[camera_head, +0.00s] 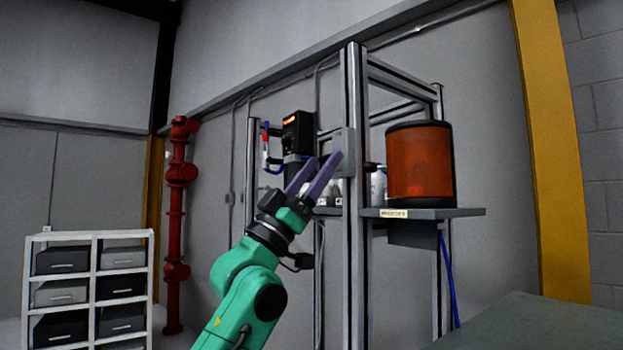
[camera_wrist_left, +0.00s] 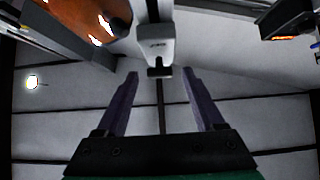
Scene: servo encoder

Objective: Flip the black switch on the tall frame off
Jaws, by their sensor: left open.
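The tall frame (camera_head: 354,230) of metal posts stands right of centre in the head view. A grey switch box (camera_head: 346,150) is fixed to its front post. In the left wrist view the light grey box (camera_wrist_left: 155,44) carries the black switch (camera_wrist_left: 159,71) at its lower end. The switch appears between my left fingertips in that view; contact cannot be told. My left gripper (camera_head: 324,158) is open, its purple fingers pointing up toward the box. The black switch is not clearly visible in the head view. My right gripper is not in view.
An orange drum-like unit (camera_head: 420,165) sits on the frame's grey shelf (camera_head: 460,212). A black device with an orange display (camera_head: 298,132) is behind my gripper. A white rack of drawers (camera_head: 90,237) and a red pipe (camera_head: 175,230) stand left. A grey surface (camera_head: 550,325) is lower right.

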